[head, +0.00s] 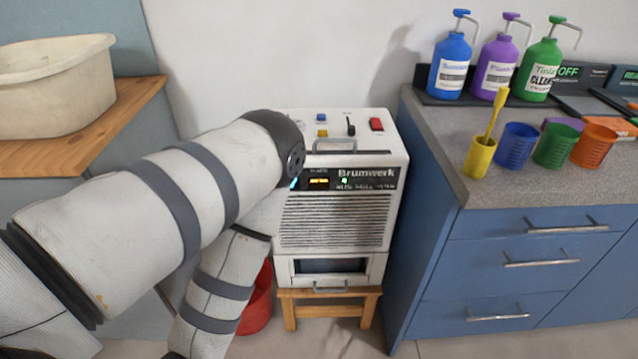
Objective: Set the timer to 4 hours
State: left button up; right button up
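A white boxy machine labelled Brumwerk (333,235) stands on a low wooden stool. Its black front panel has a small orange-lit display (318,181) and a green light (345,181); I cannot read a timer value. On top are a blue button (322,117), a yellow button (322,133), a black lever (351,127) and a red switch (376,124). My arm comes in from the left and covers the left end of the panel. Neither of my grippers shows in the head view.
A blue cabinet (430,225) with a grey counter stands close on the right, holding bottles, cups (516,146) and a yellow brush (494,115). At left, a cream tub (55,92) sits on a wooden top (100,125). A red bucket (258,305) is partly behind my arm.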

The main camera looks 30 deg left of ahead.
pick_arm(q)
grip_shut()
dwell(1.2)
